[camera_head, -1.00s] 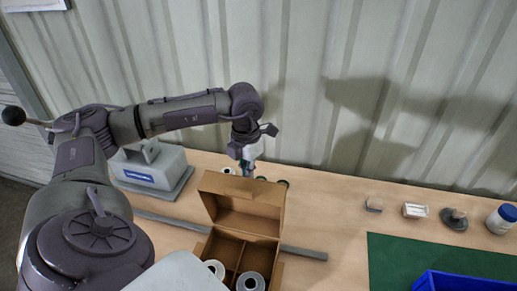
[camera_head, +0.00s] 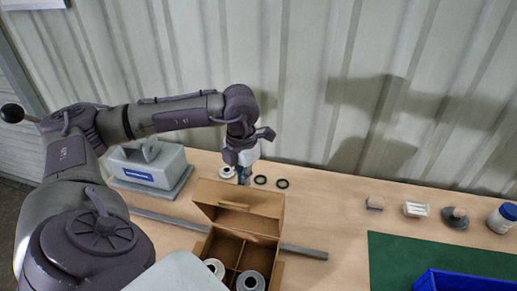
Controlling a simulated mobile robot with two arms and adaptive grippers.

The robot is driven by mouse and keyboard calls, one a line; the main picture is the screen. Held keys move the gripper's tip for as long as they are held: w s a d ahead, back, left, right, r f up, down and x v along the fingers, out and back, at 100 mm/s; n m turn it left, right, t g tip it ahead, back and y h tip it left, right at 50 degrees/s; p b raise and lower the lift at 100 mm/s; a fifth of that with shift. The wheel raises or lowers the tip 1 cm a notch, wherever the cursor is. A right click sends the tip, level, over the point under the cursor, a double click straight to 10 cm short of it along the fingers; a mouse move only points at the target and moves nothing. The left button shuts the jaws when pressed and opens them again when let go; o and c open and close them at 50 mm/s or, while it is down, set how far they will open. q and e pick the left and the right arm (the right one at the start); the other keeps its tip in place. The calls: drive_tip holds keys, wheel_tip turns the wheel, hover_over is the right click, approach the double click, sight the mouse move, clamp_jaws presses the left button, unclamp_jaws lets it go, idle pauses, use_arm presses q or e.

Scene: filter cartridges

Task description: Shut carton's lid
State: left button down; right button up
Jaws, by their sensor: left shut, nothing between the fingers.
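The brown carton (camera_head: 207,246) stands open on the table, with dividers inside. Two pale filter cartridges, one to the left (camera_head: 216,267) and one to the right (camera_head: 250,281), sit in its near compartments. My left gripper (camera_head: 244,180) is shut and empty, pointing down just behind the lid's upper edge. I cannot tell whether it touches the lid. My right gripper is not in view.
A grey bar (camera_head: 305,253) runs behind the carton. A grey machine (camera_head: 150,166) stands left; a green mat (camera_head: 395,260) and blue bin (camera_head: 465,284) are right.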

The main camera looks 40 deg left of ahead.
use_arm(q)
drive_tip(key=shift+s, duration=0.1)
idle(0.3)
drive_tip(key=shift+s+d, duration=0.2)
drive_tip(key=shift+s, duration=0.05)
wheel_tip(320, 180, up, 10)
drive_tip(key=w+p, duration=0.1)
drive_tip(key=p, duration=0.5)
drive_tip(key=shift+w+a, duration=0.35)
drive_tip(key=shift+a, duration=0.1)
idle(0.7)
